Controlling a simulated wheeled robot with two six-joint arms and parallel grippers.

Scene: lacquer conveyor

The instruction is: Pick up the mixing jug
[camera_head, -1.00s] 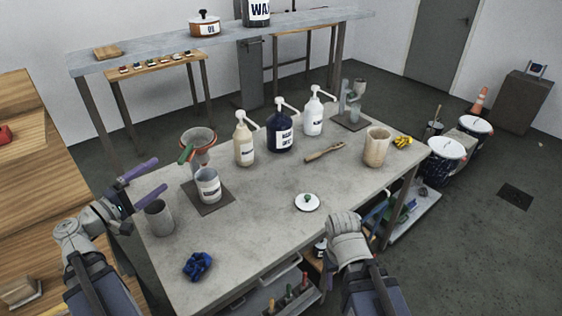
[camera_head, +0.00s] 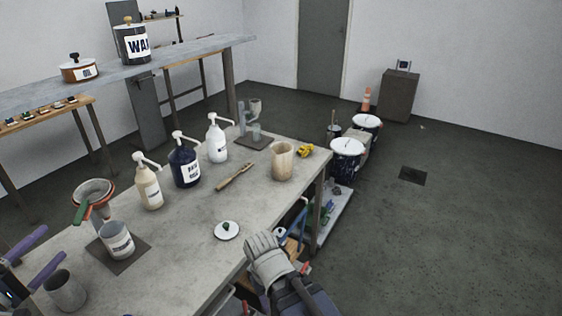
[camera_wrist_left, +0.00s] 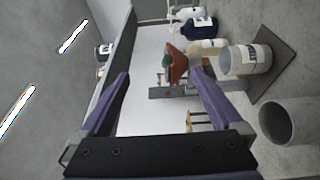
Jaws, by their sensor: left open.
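A beige jug (camera_head: 282,161), the likeliest mixing jug, stands upright near the table's far right corner. A pale labelled container (camera_head: 117,240) stands on a dark plate at the left; it also shows in the left wrist view (camera_wrist_left: 246,60). I cannot read its label. My left gripper (camera_head: 56,243), with purple fingers, is open and empty at the table's left end, far from the beige jug and nearer the labelled container. It also shows in the left wrist view (camera_wrist_left: 160,85).
A grey cup (camera_head: 65,291) stands close to my left gripper. A funnel (camera_head: 93,192) and pump bottles (camera_head: 186,164) line the back. A wooden brush or stick (camera_head: 234,177), a white lid (camera_head: 227,230) and a yellow item (camera_head: 305,150) lie on the table (camera_head: 185,235). Its middle has free room.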

